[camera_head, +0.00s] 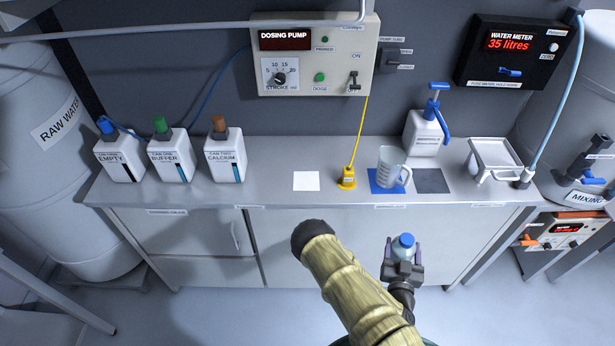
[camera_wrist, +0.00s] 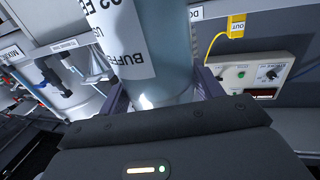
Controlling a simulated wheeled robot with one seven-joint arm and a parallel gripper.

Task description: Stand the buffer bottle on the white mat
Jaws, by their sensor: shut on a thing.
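The buffer bottle (camera_head: 403,243) has a blue cap and is upright in my gripper (camera_head: 403,262), in front of the counter's front edge. In the wrist view the bottle (camera_wrist: 165,45) fills the space between the two fingers, and its white label reads "BUFF". My gripper (camera_wrist: 160,95) is shut on it. The white mat (camera_head: 306,181) lies bare on the counter, to the left of and farther back than the gripper. The bottle's lower part is hidden by the gripper in the head view.
A clear jug (camera_head: 390,168) stands on the blue mat (camera_head: 374,184), beside a dark mat (camera_head: 432,181). White cans (camera_head: 170,158) stand left. Bare counter (camera_head: 270,180) surrounds the white mat's left side.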

